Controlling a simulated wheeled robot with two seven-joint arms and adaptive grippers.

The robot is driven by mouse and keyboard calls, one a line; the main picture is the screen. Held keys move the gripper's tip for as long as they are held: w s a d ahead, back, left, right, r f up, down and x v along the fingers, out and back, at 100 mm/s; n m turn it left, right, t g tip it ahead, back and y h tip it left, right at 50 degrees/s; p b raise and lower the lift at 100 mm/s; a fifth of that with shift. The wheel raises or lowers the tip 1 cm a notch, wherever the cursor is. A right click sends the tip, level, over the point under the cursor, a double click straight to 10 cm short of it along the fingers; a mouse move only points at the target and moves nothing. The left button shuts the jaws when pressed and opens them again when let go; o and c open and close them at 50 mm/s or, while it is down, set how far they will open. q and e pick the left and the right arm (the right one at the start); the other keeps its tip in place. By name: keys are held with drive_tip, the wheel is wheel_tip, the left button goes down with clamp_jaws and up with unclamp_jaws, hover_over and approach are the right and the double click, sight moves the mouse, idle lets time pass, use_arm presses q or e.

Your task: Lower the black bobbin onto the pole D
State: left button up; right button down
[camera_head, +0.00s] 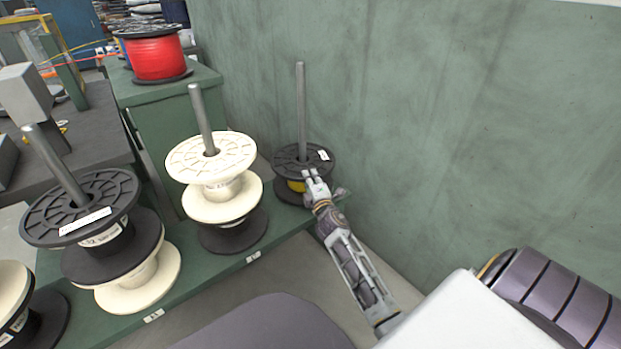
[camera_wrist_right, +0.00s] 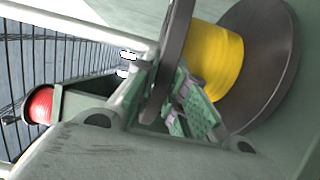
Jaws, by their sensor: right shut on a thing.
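The black bobbin (camera_head: 291,157) with a yellow winding is around the rightmost pole (camera_head: 301,100), low down near the green shelf. I take this pole as pole D; I cannot read its label. The pole rises through the bobbin's middle. My right gripper (camera_head: 314,181) is shut on the upper flange's near edge. In the right wrist view the gripper's green-padded fingers (camera_wrist_right: 185,112) grip the thin black flange, beside the yellow winding (camera_wrist_right: 214,62) and the other flange (camera_wrist_right: 268,65). I cannot tell whether the bobbin touches the shelf. My left gripper is out of view.
On the green shelf (camera_head: 217,277), cream and black spools stand on a middle pole (camera_head: 201,115) and a left pole (camera_head: 52,160). A red spool (camera_head: 157,56) stands on a green cabinet behind. A green wall (camera_head: 430,120) is close behind the rightmost pole.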

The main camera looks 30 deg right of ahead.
drive_tip(key=shift+f+b, duration=0.45)
drive_tip(key=shift+f, duration=0.2)
drive_tip(key=shift+f, duration=0.1)
idle(0.4)
drive_tip(key=shift+f, duration=0.25)
idle(0.4)
drive_tip(key=c, duration=1.4)
unclamp_jaws()
drive_tip(key=shift+s+f, duration=0.1)
drive_tip(key=shift+f, duration=0.3)
drive_tip(key=v, duration=0.7)
drive_tip(key=shift+s+r, duration=0.2)
